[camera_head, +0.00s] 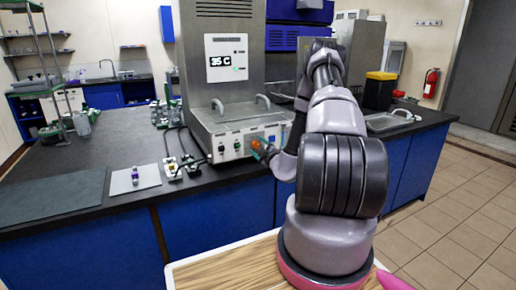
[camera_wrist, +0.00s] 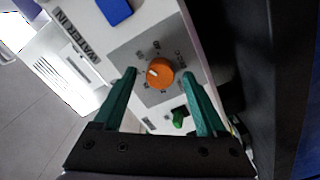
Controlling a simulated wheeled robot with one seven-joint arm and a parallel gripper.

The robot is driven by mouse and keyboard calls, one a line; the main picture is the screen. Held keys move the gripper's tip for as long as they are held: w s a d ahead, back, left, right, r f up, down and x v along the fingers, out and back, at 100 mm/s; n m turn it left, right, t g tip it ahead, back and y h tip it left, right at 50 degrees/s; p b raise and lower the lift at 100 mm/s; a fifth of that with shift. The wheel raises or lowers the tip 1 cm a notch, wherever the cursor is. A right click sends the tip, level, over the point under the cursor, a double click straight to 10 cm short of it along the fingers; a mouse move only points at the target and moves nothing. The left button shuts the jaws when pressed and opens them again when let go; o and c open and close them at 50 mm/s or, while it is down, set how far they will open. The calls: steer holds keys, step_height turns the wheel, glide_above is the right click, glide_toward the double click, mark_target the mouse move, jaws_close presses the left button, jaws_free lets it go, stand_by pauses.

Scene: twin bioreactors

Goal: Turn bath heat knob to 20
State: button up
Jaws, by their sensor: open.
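The bath heat knob (camera_wrist: 160,73) is an orange round dial with a white pointer mark, on a grey scale plate on the bath's front panel. In the wrist view it lies between and just beyond the two green fingers of my gripper (camera_wrist: 160,88), which is open and does not visibly touch it. In the head view the orange knob (camera_head: 257,142) shows at the right of the panel, with my gripper (camera_head: 262,148) at it, partly hiding it. The numbers around the knob are too small and tilted to read surely.
A green switch (camera_wrist: 180,117) sits close to the knob near the right finger, and a blue part (camera_wrist: 115,11) lies above. The steel water bath (camera_head: 235,116) stands on the dark bench (camera_head: 100,150). Cables and a small purple-capped vial (camera_head: 135,176) lie to its left.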

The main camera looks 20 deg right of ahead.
jaws_close()
